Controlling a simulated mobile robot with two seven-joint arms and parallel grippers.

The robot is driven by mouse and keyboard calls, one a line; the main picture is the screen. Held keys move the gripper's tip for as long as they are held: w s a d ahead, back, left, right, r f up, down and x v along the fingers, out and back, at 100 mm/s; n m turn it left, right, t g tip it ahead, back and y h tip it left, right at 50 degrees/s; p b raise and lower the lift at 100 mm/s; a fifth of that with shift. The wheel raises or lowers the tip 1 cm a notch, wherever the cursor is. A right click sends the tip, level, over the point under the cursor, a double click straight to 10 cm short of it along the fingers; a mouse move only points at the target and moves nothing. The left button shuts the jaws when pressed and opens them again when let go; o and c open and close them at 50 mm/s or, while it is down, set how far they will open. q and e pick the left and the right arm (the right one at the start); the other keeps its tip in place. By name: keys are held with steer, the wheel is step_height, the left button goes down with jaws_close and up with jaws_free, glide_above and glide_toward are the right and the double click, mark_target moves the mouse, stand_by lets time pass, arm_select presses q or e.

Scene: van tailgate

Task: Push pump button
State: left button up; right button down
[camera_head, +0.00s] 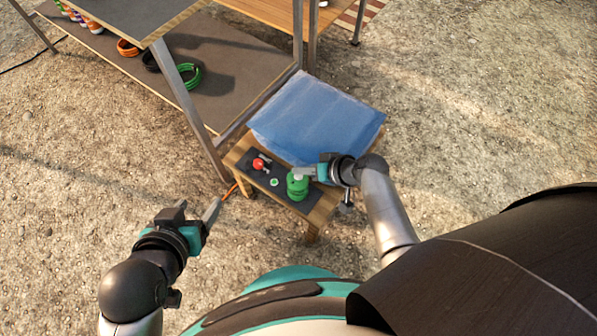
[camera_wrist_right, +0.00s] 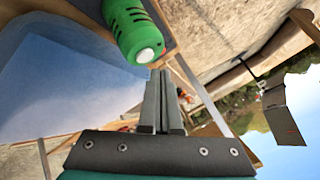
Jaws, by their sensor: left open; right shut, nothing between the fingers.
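A green pump (camera_head: 297,188) stands on a dark mat on the small wooden table, with a pale button on top. In the right wrist view the pump (camera_wrist_right: 129,25) is a green cylinder with a round white button (camera_wrist_right: 146,55) at its end. My right gripper (camera_head: 303,171) is shut and empty, its fingertips at the pump's top. In the wrist view its fingertips (camera_wrist_right: 160,73) are right beside the button; I cannot tell if they touch it. My left gripper (camera_head: 199,205) is open and empty, over the ground to the left of the table.
A red-topped object (camera_head: 261,163) and a small green piece (camera_head: 274,182) are on the dark mat (camera_head: 251,168) beside the pump. A blue sheet (camera_head: 318,115) covers the table's back part. A shelf rack (camera_head: 225,75) with coiled green and orange hoses stands behind. Bare ground lies around.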

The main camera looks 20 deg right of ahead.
mark_target(302, 179)
step_height(302, 179, up, 5)
steer(key=p, duration=0.4)
steer(key=shift+r+p, duration=0.15)
steer(key=shift+p, duration=0.2)
stand_by(1.8)
